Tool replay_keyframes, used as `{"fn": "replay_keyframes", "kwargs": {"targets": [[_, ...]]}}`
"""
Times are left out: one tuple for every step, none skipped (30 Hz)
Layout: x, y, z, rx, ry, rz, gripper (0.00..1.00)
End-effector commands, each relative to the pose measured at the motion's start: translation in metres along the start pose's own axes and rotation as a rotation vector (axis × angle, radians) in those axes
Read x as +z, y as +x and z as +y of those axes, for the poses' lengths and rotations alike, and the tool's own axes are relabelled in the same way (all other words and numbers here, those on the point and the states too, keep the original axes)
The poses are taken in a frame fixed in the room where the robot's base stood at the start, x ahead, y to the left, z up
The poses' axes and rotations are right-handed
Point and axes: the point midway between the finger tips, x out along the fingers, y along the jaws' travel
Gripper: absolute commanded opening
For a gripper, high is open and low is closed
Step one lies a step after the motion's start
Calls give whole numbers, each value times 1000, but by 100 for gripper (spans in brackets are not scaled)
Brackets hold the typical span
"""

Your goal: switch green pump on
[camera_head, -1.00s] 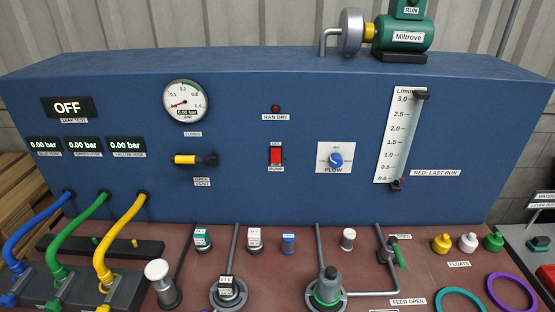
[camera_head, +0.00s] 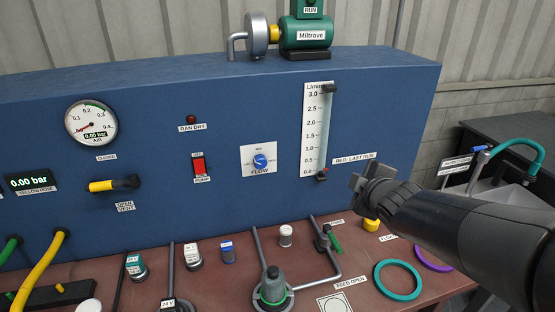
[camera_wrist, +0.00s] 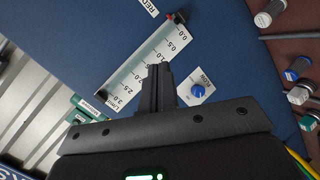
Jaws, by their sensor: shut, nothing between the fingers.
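The green pump (camera_head: 307,33), marked Miltrove, sits on top of the blue panel with a green box labelled RUN (camera_head: 310,7) on it. The red rocker switch (camera_head: 199,165) labelled PUMP is on the panel front, left of the blue FLOW knob (camera_head: 260,161). My gripper (camera_head: 358,184) is shut and empty, right of the flow tube's lower end and well right of the switch. In the wrist view, my gripper (camera_wrist: 157,75) points toward the panel and covers part of it. The FLOW knob (camera_wrist: 198,92) shows there; the red switch does not.
The flow tube (camera_head: 316,130) stands upright on the panel. Small bottles, a green-ringed fitting (camera_head: 273,288) and hoses fill the bench below. A teal ring (camera_head: 397,279) lies at the right. A dark sink unit (camera_head: 510,140) stands beyond the bench.

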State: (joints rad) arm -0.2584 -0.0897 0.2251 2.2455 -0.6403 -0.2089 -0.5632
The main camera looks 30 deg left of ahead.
Motion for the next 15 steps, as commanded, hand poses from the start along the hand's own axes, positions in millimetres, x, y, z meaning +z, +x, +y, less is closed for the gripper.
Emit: {"fn": "replay_keyframes", "kwargs": {"targets": [[-20,15,-8,-10,-60,71,0],[-32,22,-13,-11,-97,117,0],[-49,31,-20,-13,-145,179,0],[-62,38,-25,-14,-181,226,0],[-74,43,-31,-13,-215,274,0],[-92,49,-39,-12,-258,340,0],[-105,53,-46,-10,-289,390,0],[-117,57,-53,-9,-319,439,0],[-133,60,-63,-5,-355,506,0],[-146,62,-70,-1,-380,556,0],[-157,64,-77,4,-403,604,0],[-171,65,-86,10,-431,664,0],[-180,65,-93,15,-448,708,0],[-190,64,-99,20,-465,750,0],[-200,63,-107,28,-483,801,0]]}}
